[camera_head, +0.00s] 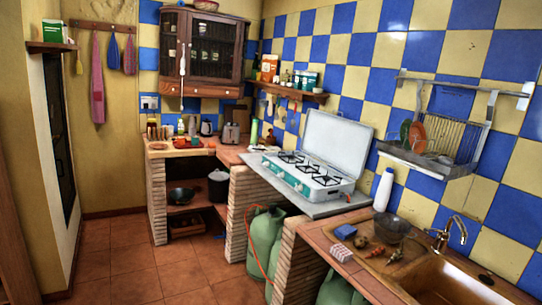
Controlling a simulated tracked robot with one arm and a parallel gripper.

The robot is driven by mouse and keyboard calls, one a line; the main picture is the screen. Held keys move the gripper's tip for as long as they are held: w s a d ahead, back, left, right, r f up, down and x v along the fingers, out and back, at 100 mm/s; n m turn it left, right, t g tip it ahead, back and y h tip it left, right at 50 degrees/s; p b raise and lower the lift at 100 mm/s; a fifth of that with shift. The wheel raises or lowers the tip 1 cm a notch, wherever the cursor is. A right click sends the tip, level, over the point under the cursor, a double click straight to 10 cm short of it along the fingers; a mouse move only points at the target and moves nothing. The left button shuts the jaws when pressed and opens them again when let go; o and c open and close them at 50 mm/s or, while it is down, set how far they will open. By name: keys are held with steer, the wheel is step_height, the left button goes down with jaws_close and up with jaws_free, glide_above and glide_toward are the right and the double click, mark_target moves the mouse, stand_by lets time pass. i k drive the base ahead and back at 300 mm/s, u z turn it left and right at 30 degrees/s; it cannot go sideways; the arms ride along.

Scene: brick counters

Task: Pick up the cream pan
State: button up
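I cannot make out a cream-coloured pan in this view. A dark, wide pan (180,196) sits on the shelf under the far brick counter. A dark pot (218,186) with a pale lid stands to its right, beneath the counter. My gripper is not in view.
A stove (300,172) with a raised lid stands on the middle counter. Green gas bottles (265,240) stand below. A sink (450,280) and a glass bowl (390,228) are at right. The tiled floor (125,255) at left is clear.

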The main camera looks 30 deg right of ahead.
mark_target(269, 148)
steer(key=u, duration=0.05)
steer(key=i, duration=2.95)
steer(key=z, duration=0.4)
steer(key=i, duration=1.3)
steer(key=z, duration=0.75)
steer(key=i, duration=1.45)
steer(key=z, duration=0.85)
steer(key=i, duration=0.9)
steer(key=z, duration=0.35)
